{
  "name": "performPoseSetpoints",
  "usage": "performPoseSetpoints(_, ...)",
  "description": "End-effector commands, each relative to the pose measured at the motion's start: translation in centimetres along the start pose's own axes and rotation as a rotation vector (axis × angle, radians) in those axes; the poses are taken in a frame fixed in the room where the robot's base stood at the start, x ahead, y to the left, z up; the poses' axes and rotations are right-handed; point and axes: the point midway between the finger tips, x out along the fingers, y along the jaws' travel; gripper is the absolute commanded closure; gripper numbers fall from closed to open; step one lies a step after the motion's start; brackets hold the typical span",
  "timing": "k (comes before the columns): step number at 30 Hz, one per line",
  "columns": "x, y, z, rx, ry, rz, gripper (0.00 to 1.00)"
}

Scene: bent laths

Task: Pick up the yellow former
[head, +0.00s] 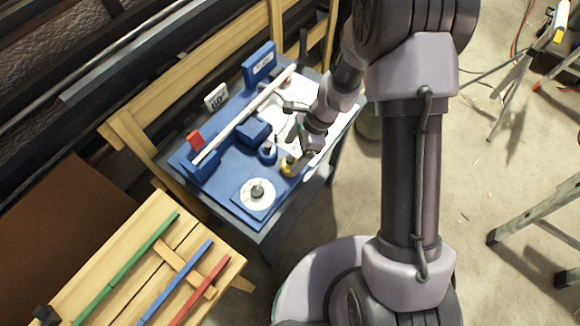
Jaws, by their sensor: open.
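The yellow former (287,167) is a small round piece on the blue board near its front right edge. It is partly hidden by my gripper (293,158), which is right above or around it; I cannot tell whether the fingers touch it. My gripper is open. My arm reaches in from the right.
A blue former (267,151) stands close to the left of the yellow one. A white disc with a dark knob (257,194) lies at the board's front. A pale lath (245,114) crosses the blue board (222,177). Green (126,269), blue (175,282) and red (200,290) laths lie on a wooden rack at lower left.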

Motion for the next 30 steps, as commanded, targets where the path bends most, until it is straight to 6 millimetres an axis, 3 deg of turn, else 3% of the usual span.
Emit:
performPoseSetpoints(1, 1.6, 0.2, -0.4, -0.001, 0.0, 0.003, 0.21)
performPoseSetpoints(4, 3.5, 0.3, -0.4, -0.001, 0.0, 0.002, 0.21)
performPoseSetpoints(11, 3.5, 0.2, -0.2, -0.001, 0.0, 0.0, 0.23)
performPoseSetpoints(23, 3.5, 0.2, -0.2, 0.0, 0.0, 0.001, 1.0)
performPoseSetpoints(30, 3.4, 0.2, -0.1, 0.0, 0.0, 0.0, 1.0)
